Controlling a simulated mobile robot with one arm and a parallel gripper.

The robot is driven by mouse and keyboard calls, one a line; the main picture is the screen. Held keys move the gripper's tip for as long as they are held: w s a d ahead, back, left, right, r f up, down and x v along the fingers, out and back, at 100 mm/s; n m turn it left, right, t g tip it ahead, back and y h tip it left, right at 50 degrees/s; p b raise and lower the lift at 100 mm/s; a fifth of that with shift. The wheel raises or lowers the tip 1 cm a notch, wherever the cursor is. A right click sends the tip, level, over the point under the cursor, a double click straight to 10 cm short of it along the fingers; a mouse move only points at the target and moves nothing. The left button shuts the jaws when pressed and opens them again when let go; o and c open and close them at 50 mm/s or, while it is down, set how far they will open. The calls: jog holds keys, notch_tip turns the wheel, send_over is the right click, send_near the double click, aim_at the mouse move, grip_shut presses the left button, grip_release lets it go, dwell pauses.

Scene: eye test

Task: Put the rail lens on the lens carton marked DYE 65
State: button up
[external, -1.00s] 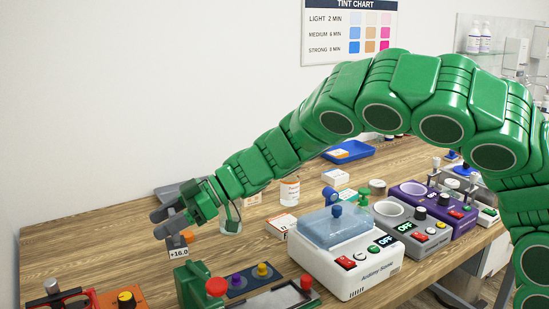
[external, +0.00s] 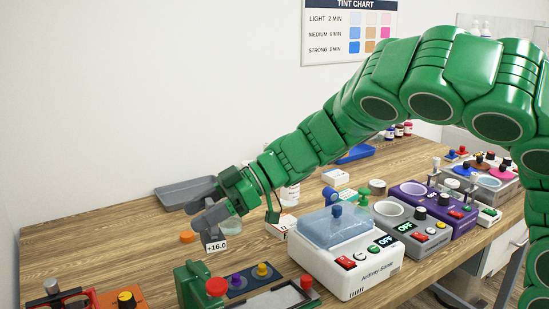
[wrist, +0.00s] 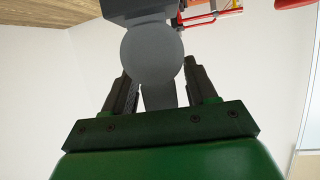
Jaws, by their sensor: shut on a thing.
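My gripper (external: 204,204) is at the left of the bench, shut on the rail lens, held above the bench top. In the wrist view the rail lens (wrist: 152,55) is a grey round disc with a stem between the two dark fingers. A white tag (external: 216,246) reading +16.0 shows just below the fingers in the external view; the grey fingers hide most of the lens there. A small white carton with orange-red print (external: 281,225) stands right of my gripper. Another such carton (external: 335,177) lies further back. I cannot read DYE 65 on either.
A grey tray (external: 176,196) lies behind my gripper, and an orange disc (external: 187,236) beside it. A white machine with a blue lid (external: 338,260) and a green-ended device (external: 190,285) stand in front.

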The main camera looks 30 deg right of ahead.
jog(key=w+d+m+t, duration=0.1)
jog(key=w+d, duration=0.4)
jog(key=d, duration=0.3)
jog(key=w+d+r+m+t+h, duration=0.1)
jog(key=w+d, duration=0.4)
jog(key=d, duration=0.3)
jog(key=w+d+m+t, duration=0.2)
jog(key=w+d, duration=0.3)
jog(key=d, duration=0.4)
jog(key=w+d+r+m+t+h, duration=0.2)
jog(key=d+m+t+h, duration=0.1)
jog(key=d, duration=2.8)
jog(key=shift+w+d+f, duration=0.45)
jog(key=shift+w+f, duration=1.7)
jog(key=shift+w, duration=0.1)
jog(key=shift+w+d+f, duration=0.45)
jog(key=shift+w+f, duration=1.65)
jog(key=shift+w, duration=0.1)
jog(key=shift+w+d+f, duration=0.45)
jog(key=shift+w+f, duration=1.7)
jog(key=shift+w, duration=0.1)
